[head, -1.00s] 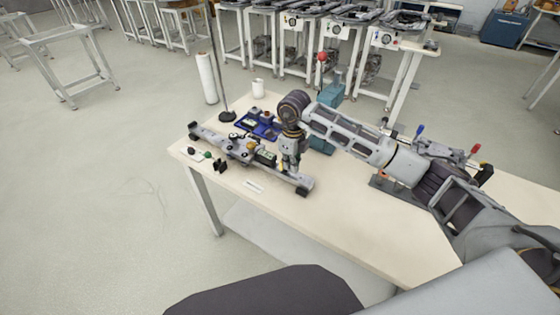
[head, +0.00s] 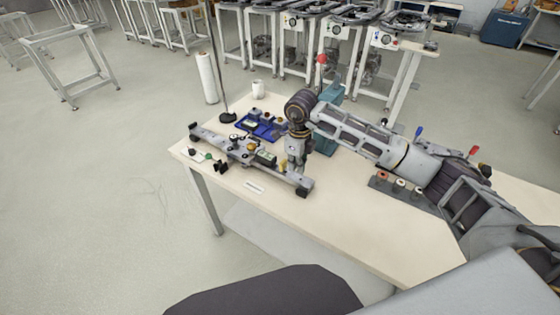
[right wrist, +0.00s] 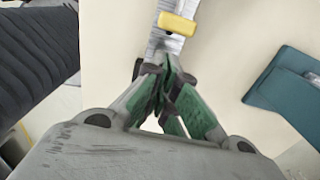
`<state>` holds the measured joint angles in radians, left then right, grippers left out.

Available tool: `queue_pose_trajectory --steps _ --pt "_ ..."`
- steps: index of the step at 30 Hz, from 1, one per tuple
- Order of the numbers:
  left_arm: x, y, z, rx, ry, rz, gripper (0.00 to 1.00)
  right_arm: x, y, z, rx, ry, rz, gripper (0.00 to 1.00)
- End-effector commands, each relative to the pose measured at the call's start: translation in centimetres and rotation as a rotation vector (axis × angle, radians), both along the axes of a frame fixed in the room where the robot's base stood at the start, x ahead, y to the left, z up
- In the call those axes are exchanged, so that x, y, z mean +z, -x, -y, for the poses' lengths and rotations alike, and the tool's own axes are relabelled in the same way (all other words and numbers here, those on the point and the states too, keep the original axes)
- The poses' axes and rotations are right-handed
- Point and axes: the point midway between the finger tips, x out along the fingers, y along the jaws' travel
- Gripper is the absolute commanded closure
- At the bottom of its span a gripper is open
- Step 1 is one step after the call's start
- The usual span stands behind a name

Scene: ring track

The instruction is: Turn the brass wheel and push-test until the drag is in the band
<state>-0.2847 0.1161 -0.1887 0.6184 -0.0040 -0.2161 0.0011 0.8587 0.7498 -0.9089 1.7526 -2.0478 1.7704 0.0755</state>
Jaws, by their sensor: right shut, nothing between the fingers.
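A grey rail device (head: 222,146) lies across the left part of the table. A small brass-coloured round part (head: 252,147), which looks like the wheel, sits near its middle. Beside it is a small dark box with a pale greenish face (head: 265,158). My right gripper (head: 294,178) points down at the near right end of the rail, shut and empty. In the right wrist view its green-padded fingers (right wrist: 163,78) are together just short of a yellow block (right wrist: 178,25) on the grey rail. I cannot tell whether they touch the rail. My left gripper is out of view.
A blue tray (head: 262,128) with small parts lies behind the rail. A white roll (head: 207,78), a thin stand (head: 227,118) and a white cup (head: 258,89) are at the back. A teal object (head: 328,142) stands behind my right gripper.

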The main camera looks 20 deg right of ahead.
Motion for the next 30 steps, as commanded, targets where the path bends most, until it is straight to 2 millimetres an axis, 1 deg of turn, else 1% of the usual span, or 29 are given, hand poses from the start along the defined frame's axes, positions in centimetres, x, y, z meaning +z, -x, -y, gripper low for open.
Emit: queue_pose_trajectory --steps 7,20,30 --pt "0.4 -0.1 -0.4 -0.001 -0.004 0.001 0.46 0.5 0.6 0.5 0.000 0.000 0.000 1.00" --pt "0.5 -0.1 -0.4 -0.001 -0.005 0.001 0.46 0.7 0.6 0.5 0.000 0.000 0.000 1.00" --pt "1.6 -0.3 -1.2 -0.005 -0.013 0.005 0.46 2.6 0.6 0.5 -0.001 0.000 0.000 1.00"
